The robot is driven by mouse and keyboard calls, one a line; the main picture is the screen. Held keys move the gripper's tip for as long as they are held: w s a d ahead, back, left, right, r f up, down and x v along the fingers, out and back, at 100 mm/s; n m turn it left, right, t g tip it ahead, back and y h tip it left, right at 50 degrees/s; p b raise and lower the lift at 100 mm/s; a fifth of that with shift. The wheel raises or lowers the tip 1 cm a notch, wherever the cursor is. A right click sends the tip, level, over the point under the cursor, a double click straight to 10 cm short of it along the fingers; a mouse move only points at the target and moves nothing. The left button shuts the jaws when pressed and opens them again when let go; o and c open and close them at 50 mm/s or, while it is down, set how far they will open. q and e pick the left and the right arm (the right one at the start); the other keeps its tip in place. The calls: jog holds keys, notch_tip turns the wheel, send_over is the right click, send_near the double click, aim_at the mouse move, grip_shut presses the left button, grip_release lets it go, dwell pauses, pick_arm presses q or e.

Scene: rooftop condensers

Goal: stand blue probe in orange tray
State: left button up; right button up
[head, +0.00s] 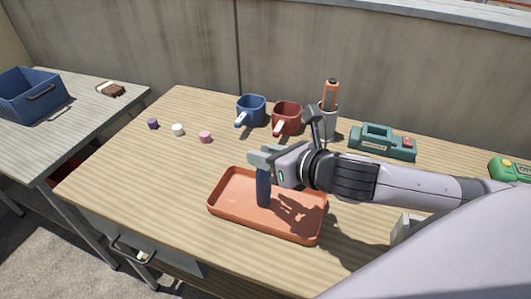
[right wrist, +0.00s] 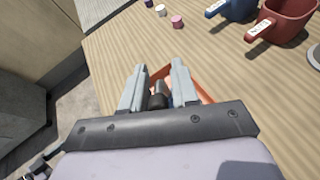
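The blue probe (head: 263,188) stands upright inside the orange tray (head: 225,213), left of its middle. My right gripper (head: 262,157) is at the probe's top end, above the tray. In the right wrist view, the two fingers stand apart on either side of the dark probe end (right wrist: 158,101), and the gap looks wider than the probe. Contact between fingers and probe is hard to make out. Part of the orange tray (right wrist: 204,88) shows past the fingers. My left gripper is not in view.
Purple, white and pink (head: 205,137) small pieces lie behind the tray to the left. A blue mug (head: 251,108), a red mug (head: 287,117), a grey cup (head: 328,124) holding an orange tool, and a green device (head: 375,141) stand at the back. A blue crate (head: 30,95) sits on the left table.

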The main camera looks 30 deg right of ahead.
jog(key=shift+o, duration=0.3)
jog(key=shift+r, duration=0.1)
jog(key=shift+s+r, duration=0.1)
jog(key=p+v, duration=0.8)
jog(key=v, duration=0.4)
dwell(0.8)
